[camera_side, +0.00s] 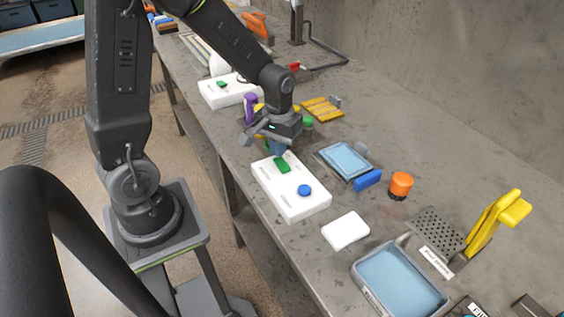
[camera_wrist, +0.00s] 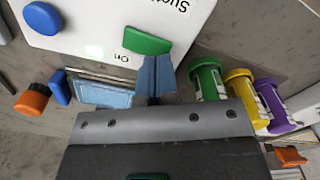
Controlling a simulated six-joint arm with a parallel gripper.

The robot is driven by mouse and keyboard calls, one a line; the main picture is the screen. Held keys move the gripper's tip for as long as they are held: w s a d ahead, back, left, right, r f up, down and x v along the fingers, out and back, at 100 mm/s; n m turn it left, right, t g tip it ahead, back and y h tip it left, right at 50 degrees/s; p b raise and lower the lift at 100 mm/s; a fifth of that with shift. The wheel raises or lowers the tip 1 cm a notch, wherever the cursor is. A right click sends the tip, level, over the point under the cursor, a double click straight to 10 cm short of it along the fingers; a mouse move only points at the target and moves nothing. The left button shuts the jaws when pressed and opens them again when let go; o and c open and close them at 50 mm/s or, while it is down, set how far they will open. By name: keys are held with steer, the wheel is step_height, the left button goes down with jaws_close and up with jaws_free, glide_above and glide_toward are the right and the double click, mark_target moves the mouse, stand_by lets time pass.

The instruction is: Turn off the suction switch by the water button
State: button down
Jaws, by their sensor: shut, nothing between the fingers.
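A white control box (camera_side: 300,207) sits on the bench with a green switch (camera_side: 283,165) and a round blue water button (camera_side: 305,190). In the wrist view the box's white face (camera_wrist: 85,30) carries a partly cut-off label beginning "Suct" and an "On" mark beside the green switch (camera_wrist: 147,41); the blue button (camera_wrist: 43,17) is at the upper left. My gripper (camera_side: 279,152) is shut and empty, its bluish fingertips (camera_wrist: 156,66) right by the green switch's edge. I cannot tell whether they touch it.
A second white box (camera_side: 226,92) with a green switch stands farther back. Beside the near box are a blue sponge-like pad (camera_side: 344,160), an orange-capped jar (camera_side: 400,186) and a white block (camera_side: 346,231). A blue tray (camera_side: 398,282) is at the front. Purple, yellow and green-capped bottles (camera_wrist: 272,105) stand near my gripper.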

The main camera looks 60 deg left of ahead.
mark_target(279, 161)
steer(key=shift+f, duration=1.05)
stand_by(0.4)
steer(key=shift+r, duration=3.5)
steer(key=shift+s+d+r, duration=0.1)
steer(key=shift+d+r, duration=0.05)
steer(key=shift+r, duration=0.15)
steer(key=s+d+r+m+t, duration=0.5)
steer(key=s+d+r+m, duration=0.1)
steer(key=s+r, duration=0.5)
steer(key=shift+d+r+t, duration=0.3)
steer(key=shift+d+r, duration=0.1)
steer(key=shift+d, duration=0.4)
steer(key=shift+s, duration=0.1)
